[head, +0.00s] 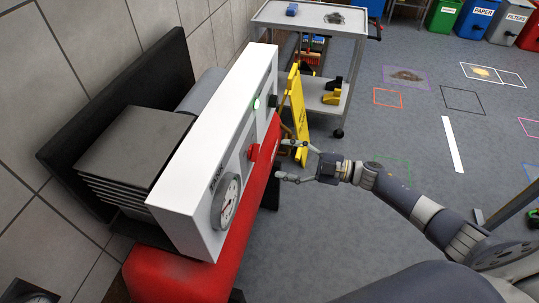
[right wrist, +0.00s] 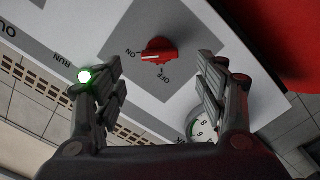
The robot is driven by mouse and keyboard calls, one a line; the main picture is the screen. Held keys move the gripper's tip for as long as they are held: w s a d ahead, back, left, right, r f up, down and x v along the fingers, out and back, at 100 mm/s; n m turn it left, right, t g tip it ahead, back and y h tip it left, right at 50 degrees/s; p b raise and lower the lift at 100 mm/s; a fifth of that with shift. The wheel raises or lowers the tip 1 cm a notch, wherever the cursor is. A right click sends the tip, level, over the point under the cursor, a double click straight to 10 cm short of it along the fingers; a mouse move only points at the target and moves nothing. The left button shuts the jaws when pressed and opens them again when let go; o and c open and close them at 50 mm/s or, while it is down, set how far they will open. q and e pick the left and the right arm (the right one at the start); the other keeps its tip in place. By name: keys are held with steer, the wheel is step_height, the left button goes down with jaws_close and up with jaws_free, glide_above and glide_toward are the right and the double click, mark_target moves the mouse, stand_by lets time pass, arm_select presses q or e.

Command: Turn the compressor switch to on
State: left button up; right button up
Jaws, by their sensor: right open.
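The compressor has a white control panel (head: 190,190) above a red tank (head: 190,275). Its red switch (head: 253,152) is on the panel's front face. In the right wrist view the red switch (right wrist: 160,50) has a white mark that points toward the ON label; the OFF label is below it. The green RUN light (right wrist: 84,76) is lit, and it also glows in the head view (head: 256,103). My right gripper (head: 287,160) is open and empty in front of the switch. Its fingers are apart on either side of the switch in the wrist view, not visibly touching it. My left gripper is not in view.
A round gauge (head: 225,202) and a black knob (head: 272,100) stick out from the panel. A yellow floor sign (head: 298,100) and a grey cart (head: 312,22) stand beyond the compressor. Bins line the far right. The floor right of my arm is mostly clear.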

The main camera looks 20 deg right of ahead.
steer(key=shift+v, duration=2.15)
